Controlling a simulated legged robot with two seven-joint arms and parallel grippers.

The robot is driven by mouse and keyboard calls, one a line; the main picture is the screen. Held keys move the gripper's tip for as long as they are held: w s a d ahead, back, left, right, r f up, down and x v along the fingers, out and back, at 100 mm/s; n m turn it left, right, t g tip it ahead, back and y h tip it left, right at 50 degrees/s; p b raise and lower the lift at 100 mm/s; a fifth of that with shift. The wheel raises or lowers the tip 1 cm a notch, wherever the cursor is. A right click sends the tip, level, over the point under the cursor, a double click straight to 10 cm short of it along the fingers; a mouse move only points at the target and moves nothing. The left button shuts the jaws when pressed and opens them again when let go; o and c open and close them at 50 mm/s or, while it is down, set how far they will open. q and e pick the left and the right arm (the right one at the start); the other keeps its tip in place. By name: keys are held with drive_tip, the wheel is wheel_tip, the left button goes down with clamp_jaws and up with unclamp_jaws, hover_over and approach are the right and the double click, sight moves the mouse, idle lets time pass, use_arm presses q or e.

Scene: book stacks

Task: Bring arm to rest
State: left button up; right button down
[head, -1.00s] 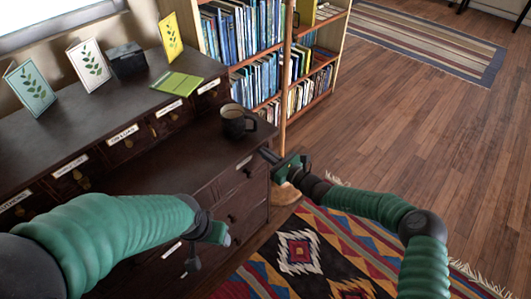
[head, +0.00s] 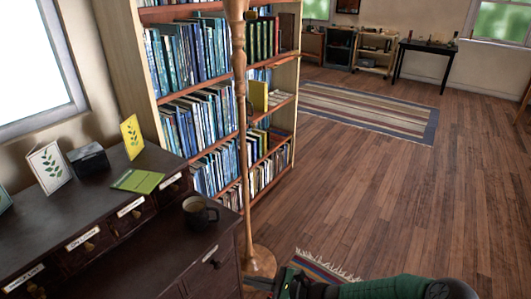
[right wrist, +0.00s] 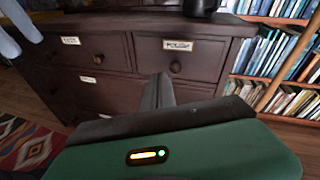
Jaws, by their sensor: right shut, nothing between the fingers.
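My right arm (head: 370,289) comes in along the bottom edge of the head view, in green and black. My right gripper (head: 268,284) is low in that view, in front of the dark wooden cabinet's right end and near the base of a wooden pole. In the right wrist view the gripper (right wrist: 160,92) is shut with nothing in it, its fingers pointing at the cabinet's drawers. It looks apart from the drawer fronts. My left arm and gripper are out of the head view.
The dark cabinet (head: 110,243) bears a mug (head: 199,213), a green booklet (head: 137,181), cards and a black box (head: 88,159). A full bookcase (head: 205,95) and a wooden pole (head: 242,130) stand behind. Open wooden floor (head: 390,190) lies to the right.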

drive_tip(key=s+d+f+n+g+h, duration=0.1)
drive_tip(key=s+d+n+g+h, duration=0.25)
drive_tip(key=s+n, duration=0.35)
drive_tip(key=s+d+f+n+g+h, duration=0.1)
drive_tip(key=s+d+n+g+h, duration=0.2)
drive_tip(key=s+d+n+h, duration=0.35)
drive_tip(key=s+d+r+n+t+h, duration=0.2)
drive_tip(key=s+d+r+n, duration=0.15)
drive_tip(key=d, duration=0.35)
drive_tip(key=s+d+r+n+t+h, duration=0.2)
drive_tip(key=s+d+r+h, duration=0.15)
drive_tip(key=d, duration=0.25)
wheel_tip(320, 180, up, 22)
drive_tip(key=d+p, duration=0.1)
drive_tip(key=p, duration=1.9)
drive_tip(key=shift+s, duration=0.25)
drive_tip(key=shift+f, duration=0.15)
